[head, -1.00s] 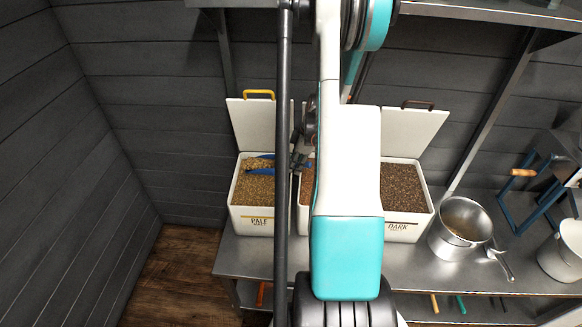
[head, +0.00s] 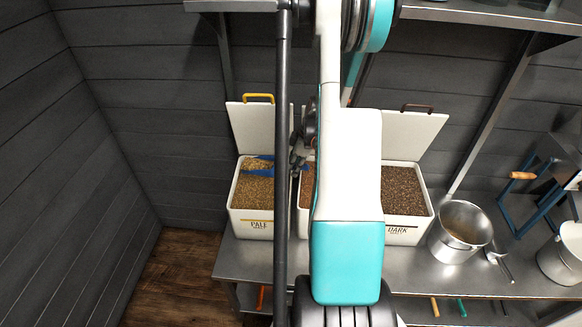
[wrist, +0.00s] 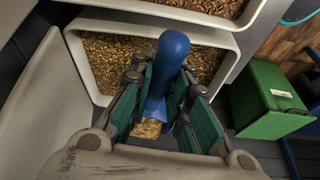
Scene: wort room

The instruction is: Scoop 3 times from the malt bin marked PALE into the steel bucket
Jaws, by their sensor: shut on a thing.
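The PALE malt bin (head: 252,229) stands open at the left of the bench, filled with light grain. A blue scoop (head: 256,171) is over its grain near the back; I cannot tell whether it touches. My gripper (wrist: 163,84) is shut on the scoop's blue handle (wrist: 170,50) in the wrist view. Golden grain shows below the fingers there, but the scoop's bowl is mostly hidden. In the head view my gripper (head: 298,160) is partly hidden by a black post. The steel bucket (head: 442,246) stands right of the DARK bin, with a tan patch inside that I cannot identify.
The DARK bin (head: 403,237) stands open on the right; a middle bin (head: 304,222) is mostly hidden by my arm. A metal scoop (head: 501,264) and a pale pail (head: 560,258) are right of the bucket. A green box (wrist: 262,98) shows in the wrist view. A shelf hangs above.

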